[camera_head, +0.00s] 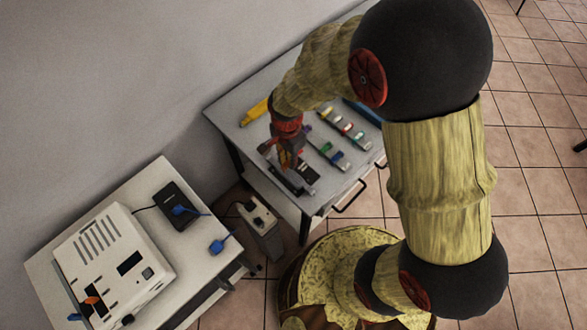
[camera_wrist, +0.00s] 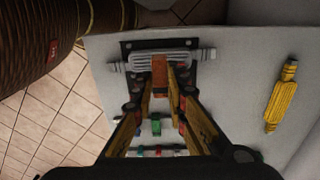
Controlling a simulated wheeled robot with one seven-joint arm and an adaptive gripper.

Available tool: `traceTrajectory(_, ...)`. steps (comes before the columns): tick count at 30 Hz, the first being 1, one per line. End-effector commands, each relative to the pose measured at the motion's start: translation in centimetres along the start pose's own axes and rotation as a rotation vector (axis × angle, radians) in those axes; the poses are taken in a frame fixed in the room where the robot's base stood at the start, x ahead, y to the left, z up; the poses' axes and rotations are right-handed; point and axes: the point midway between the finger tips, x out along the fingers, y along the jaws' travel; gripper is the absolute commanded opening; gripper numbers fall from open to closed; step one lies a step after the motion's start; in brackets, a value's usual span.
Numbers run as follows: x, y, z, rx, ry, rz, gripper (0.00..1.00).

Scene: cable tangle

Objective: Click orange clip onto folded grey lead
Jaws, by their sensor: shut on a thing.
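In the wrist view the orange clip (camera_wrist: 159,70) is between the fingertips of my gripper (camera_wrist: 161,86), which is shut on it. The clip overlaps the near side of the folded grey lead (camera_wrist: 143,59); I cannot tell whether it is around the lead or only against it. The lead lies in a flat bundle across a black holder (camera_wrist: 127,46), with a pale end sticking out at each side. In the head view my gripper (camera_head: 289,160) points down over the black holder (camera_head: 306,173) at the table's near corner, hiding most of the lead.
Two strips of coloured clips (camera_head: 345,130) (camera_head: 327,152) lie beside the holder. A yellow object (camera_head: 255,111) lies near the wall. A lower-left table bears a white box (camera_head: 115,265), a black device (camera_head: 174,206) and blue plugs (camera_head: 222,244). A power strip (camera_head: 260,217) stands between the tables.

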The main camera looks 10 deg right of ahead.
Motion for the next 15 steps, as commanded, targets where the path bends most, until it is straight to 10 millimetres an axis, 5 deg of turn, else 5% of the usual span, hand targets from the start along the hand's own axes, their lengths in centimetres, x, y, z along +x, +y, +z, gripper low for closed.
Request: traceTrajectory(15, 2.9, 0.1, 0.0, -0.013, -0.001, 0.004, 0.06)
